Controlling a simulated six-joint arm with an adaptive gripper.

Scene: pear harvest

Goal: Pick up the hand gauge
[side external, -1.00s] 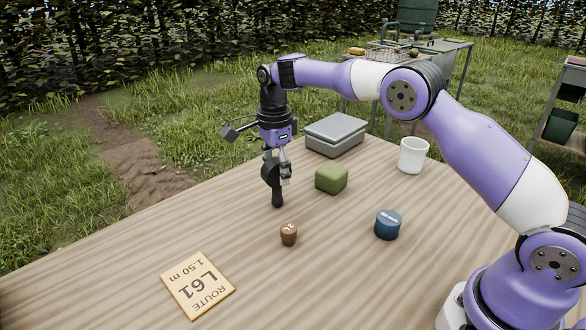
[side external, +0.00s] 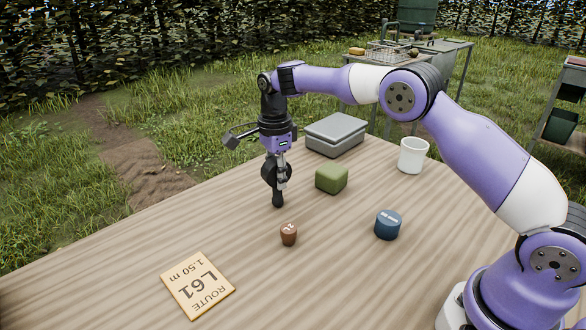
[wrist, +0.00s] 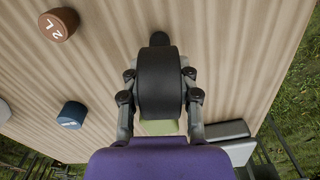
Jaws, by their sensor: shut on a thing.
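The hand gauge (side external: 277,197) is a black tool with a round, thick head and a short handle pointing down. It stands upright at the far left part of the wooden table, its lower end at or very near the top. My gripper (side external: 275,176) points down over it with its fingers shut on the head. In the wrist view the gauge (wrist: 160,92) fills the space between the two fingers of my gripper (wrist: 160,75), one on each side, with the handle end beyond them.
A green block (side external: 331,179) stands close to the right of the gauge, with a grey case (side external: 336,134) behind. A brown weight (side external: 289,235), blue round tin (side external: 388,225), white mug (side external: 413,155) and route card (side external: 198,286) are spread over the table (side external: 330,285).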

